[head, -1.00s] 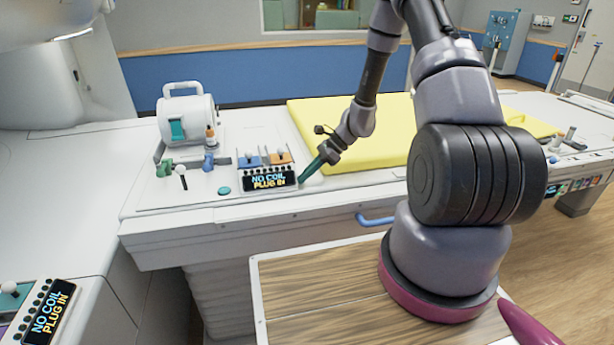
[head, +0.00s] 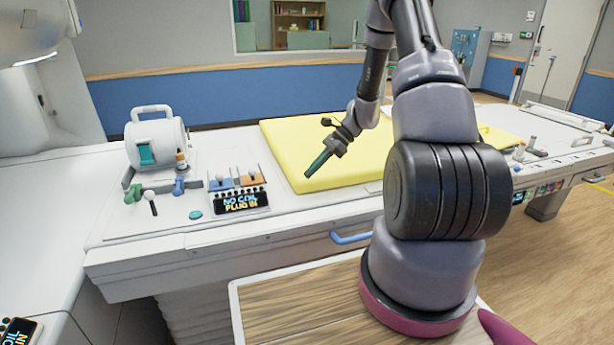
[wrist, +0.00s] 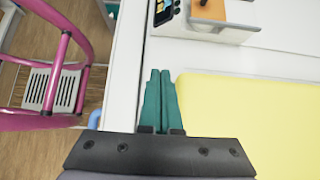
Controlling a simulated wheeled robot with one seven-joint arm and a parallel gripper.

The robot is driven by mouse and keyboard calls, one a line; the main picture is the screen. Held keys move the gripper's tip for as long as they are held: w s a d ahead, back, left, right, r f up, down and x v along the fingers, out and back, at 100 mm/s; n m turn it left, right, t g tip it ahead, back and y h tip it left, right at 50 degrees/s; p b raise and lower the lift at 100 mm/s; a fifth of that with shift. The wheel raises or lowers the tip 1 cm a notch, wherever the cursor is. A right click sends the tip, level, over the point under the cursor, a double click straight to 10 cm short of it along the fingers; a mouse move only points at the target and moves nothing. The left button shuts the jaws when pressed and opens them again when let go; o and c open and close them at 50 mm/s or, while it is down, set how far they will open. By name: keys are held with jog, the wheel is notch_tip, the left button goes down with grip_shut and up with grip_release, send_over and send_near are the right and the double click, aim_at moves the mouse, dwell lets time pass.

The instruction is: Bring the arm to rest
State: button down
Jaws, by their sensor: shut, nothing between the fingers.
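My gripper (head: 318,164) has green fingers and is shut and empty. In the head view it hangs in front of the near left part of the yellow pad (head: 290,135), pointing down and to the left. In the wrist view the green fingers (wrist: 159,85) lie side by side over the white table (wrist: 205,60), left of the yellow pad (wrist: 255,120). I cannot tell its exact height above the table. My arm rises from its base at the right of the head view, bent at the elbow.
A display panel (head: 240,202) reading "NO COIL PLUG IN" stands left of the gripper. A white drum-shaped device (head: 155,143) with a handle is further left. A blue handle (head: 350,237) sticks out from the table's front. A pink frame (wrist: 60,50) shows in the wrist view.

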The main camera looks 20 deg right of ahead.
dwell(0.3)
jog(key=s+a+r+n+t+h, duration=0.1)
jog(key=s+r+n+h, duration=0.15)
jog(key=r, duration=0.75)
jog(key=s+a+r+n+t+h, duration=0.15)
jog(key=s+r+n, duration=0.25)
jog(key=r, duration=0.7)
jog(key=s+r+n+t+h, duration=0.3)
jog(key=s+r+n, duration=0.4)
jog(key=s+r, duration=0.7)
jog(key=s+t, duration=0.1)
jog(key=s, duration=0.2)
jog(key=shift+a+t, duration=0.3)
jog(key=shift+t, duration=0.05)
jog(key=shift+w, duration=0.1)
